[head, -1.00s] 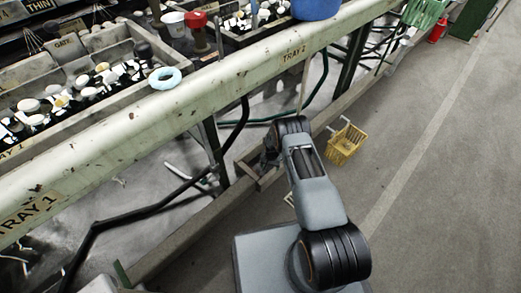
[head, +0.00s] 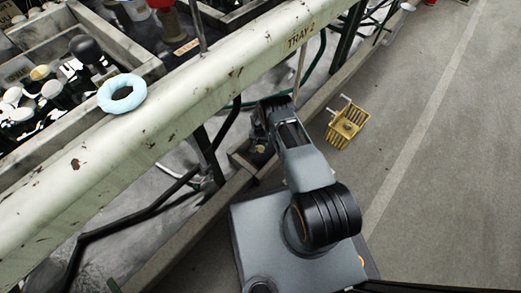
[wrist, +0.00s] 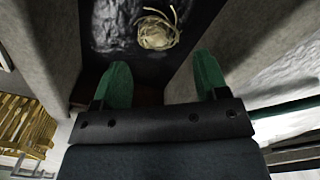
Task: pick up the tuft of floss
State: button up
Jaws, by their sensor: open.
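The tuft of floss (wrist: 156,31) is a pale straw-coloured tangle at the top of the wrist view. It lies on a dark surface beside a grey crumpled patch. My gripper (wrist: 162,82) has two green fingers spread wide with nothing between them. The tuft is beyond the fingertips, roughly centred on the gap and apart from both. In the head view my arm reaches down beside the bench's lower beam, and I cannot clearly make out the gripper or the tuft there.
A long pale bench rail (head: 190,105) runs above my arm's left side, with a light blue ring (head: 122,94) on it. A yellow basket (head: 346,124) stands on the floor to the right. Black hoses run below the rail.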

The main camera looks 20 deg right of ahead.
aim_at(260, 148)
jog(key=shift+s+d+f+b, duration=0.1)
jog(key=shift+f+b, duration=0.75)
jog(key=shift+f, duration=0.6)
jog(key=shift+s+d+f+b, duration=0.1)
jog(key=shift+f+b, duration=0.7)
jog(key=shift+f, duration=0.6)
jog(key=shift+r, duration=0.1)
jog(key=shift+c, duration=0.5)
jog(key=c, duration=0.9)
